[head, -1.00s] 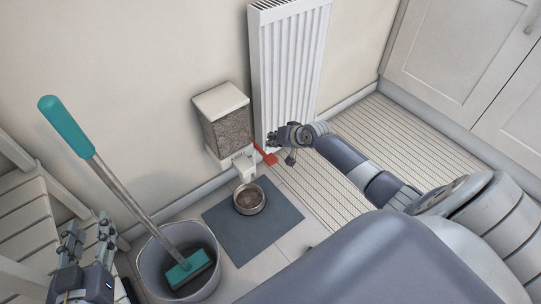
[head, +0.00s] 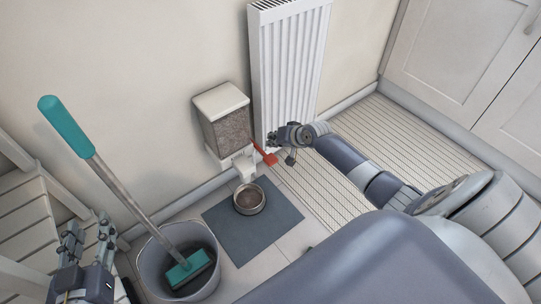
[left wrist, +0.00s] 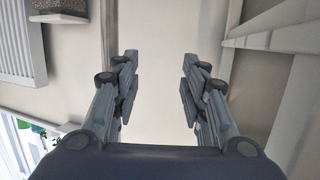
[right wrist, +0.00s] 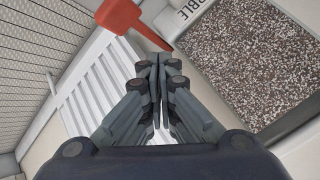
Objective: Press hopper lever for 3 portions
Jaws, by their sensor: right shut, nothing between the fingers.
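The hopper (head: 224,122), a wall box with a beige lid and brown kibble behind its clear front, hangs left of the radiator. Its red lever (head: 264,153) sticks out from its right side in the head view; the lever also shows at the top of the right wrist view (right wrist: 121,15). A metal bowl (head: 249,199) with brown contents stands below the spout. My right gripper (head: 273,139) is shut and empty, close to the lever; I cannot tell whether they touch. My left gripper (head: 88,226) is open and empty at the lower left, far from the hopper.
The bowl stands on a dark grey mat (head: 270,218). A grey bucket (head: 154,263) holds a teal-handled mop (head: 120,185). A white radiator (head: 290,75) is behind my right gripper. White slatted furniture (head: 25,220) is at the left, cabinets (head: 450,55) at the right.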

